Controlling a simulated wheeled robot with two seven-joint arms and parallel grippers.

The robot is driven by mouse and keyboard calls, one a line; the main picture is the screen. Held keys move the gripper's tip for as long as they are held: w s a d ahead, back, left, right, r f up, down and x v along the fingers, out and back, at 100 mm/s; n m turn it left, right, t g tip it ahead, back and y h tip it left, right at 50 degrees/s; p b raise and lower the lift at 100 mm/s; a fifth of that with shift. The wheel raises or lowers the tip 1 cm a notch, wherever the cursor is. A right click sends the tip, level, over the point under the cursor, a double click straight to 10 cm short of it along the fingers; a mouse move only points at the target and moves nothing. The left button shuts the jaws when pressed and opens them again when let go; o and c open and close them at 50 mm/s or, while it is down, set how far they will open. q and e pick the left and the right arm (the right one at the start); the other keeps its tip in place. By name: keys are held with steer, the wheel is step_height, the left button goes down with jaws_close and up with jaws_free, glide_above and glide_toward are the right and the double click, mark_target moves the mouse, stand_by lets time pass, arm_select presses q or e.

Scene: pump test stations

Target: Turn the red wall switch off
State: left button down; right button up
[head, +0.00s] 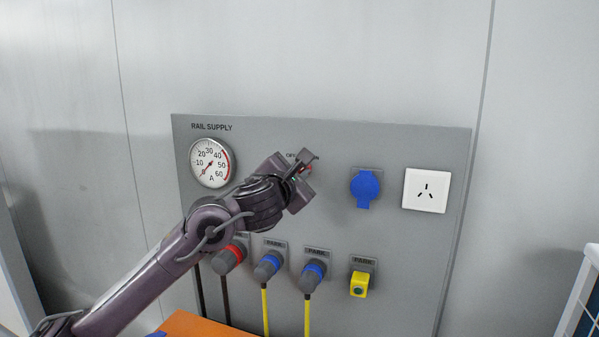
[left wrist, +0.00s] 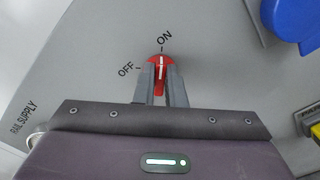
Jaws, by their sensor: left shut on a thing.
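The red wall switch (left wrist: 161,61) is a round red knob with a white line, on the grey panel (head: 400,145) between the gauge and the blue socket. In the left wrist view its white line points at the ON mark, and OFF is printed to the left of it. My left gripper (left wrist: 161,88) is shut on the switch, one finger on each side of its red handle. In the head view the left gripper (head: 306,168) covers most of the switch, and only a little red shows. My right gripper is in neither view.
A round gauge (head: 210,163) sits left on the panel, its needle near 0. Below are a red-ringed plug (head: 230,258), two blue-ringed plugs with yellow cables, and a yellow part (head: 359,284).

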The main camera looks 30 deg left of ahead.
arm_select(q)
steer(key=shift+n, duration=0.3)
steer(key=n+b, duration=0.1)
steer(key=n, duration=0.2)
steer(key=n+b, duration=0.1)
steer(key=n, duration=0.6)
steer(key=shift+a, duration=0.15)
steer(key=n, duration=0.4)
steer(key=shift+a+b, duration=0.1)
steer(key=shift+b, duration=0.2)
steer(key=shift+n, duration=1.6)
steer(key=c, duration=1.5)
jaws_free()
steer(key=shift+s, duration=0.1)
